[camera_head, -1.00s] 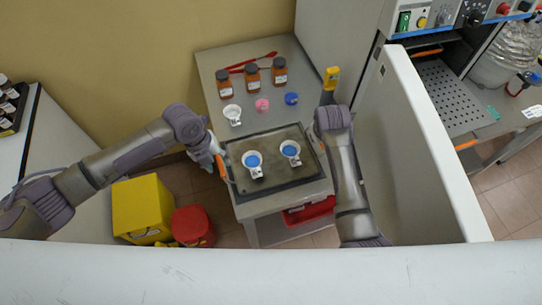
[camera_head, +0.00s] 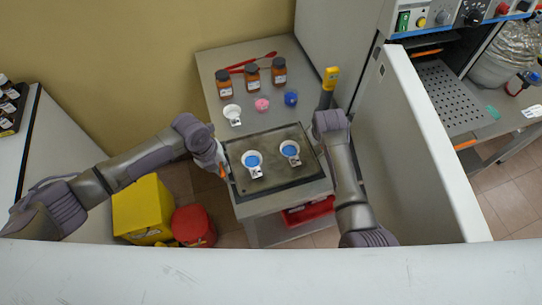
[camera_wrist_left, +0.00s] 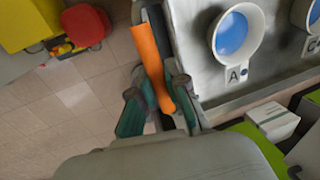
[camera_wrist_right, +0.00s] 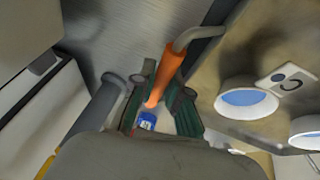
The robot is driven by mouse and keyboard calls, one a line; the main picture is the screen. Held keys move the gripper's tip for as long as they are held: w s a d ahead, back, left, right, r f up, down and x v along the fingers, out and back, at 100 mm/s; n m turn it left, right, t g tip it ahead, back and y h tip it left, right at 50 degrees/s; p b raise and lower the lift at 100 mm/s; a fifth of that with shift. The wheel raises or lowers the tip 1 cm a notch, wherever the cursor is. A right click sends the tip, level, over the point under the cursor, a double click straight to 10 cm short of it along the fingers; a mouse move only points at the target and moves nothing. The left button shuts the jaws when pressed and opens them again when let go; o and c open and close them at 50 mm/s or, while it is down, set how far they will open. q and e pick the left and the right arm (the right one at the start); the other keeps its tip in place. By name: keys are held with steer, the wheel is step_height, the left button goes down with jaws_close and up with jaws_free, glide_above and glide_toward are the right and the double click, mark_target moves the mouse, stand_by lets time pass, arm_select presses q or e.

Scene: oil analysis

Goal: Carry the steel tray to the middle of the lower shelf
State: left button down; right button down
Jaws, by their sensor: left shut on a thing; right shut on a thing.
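The steel tray (camera_head: 285,181) is a dark grey rectangle with a raised rim and orange side handles, at the front of the steel table. Two white cups with blue contents stand on it, the left cup (camera_head: 252,161) and the right cup (camera_head: 290,150). My left gripper (camera_wrist_left: 157,103) is shut on the tray's left orange handle (camera_wrist_left: 150,58). My right gripper (camera_wrist_right: 162,103) is shut on the right orange handle (camera_wrist_right: 170,68); in the head view my arm hides most of that side. I cannot tell whether the tray touches the table top. The lower shelf is not clearly visible.
Brown bottles (camera_head: 251,76), an empty white cup (camera_head: 232,113), a pink item (camera_head: 262,104) and a blue item (camera_head: 291,98) stand behind the tray. A white open door (camera_head: 425,130) is close on the right. Yellow (camera_head: 142,205) and red bins (camera_head: 194,226) stand on the left floor.

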arm_select(q)
steer(key=shift+r, duration=0.1)
arm_select(e)
steer(key=shift+r, duration=0.1)
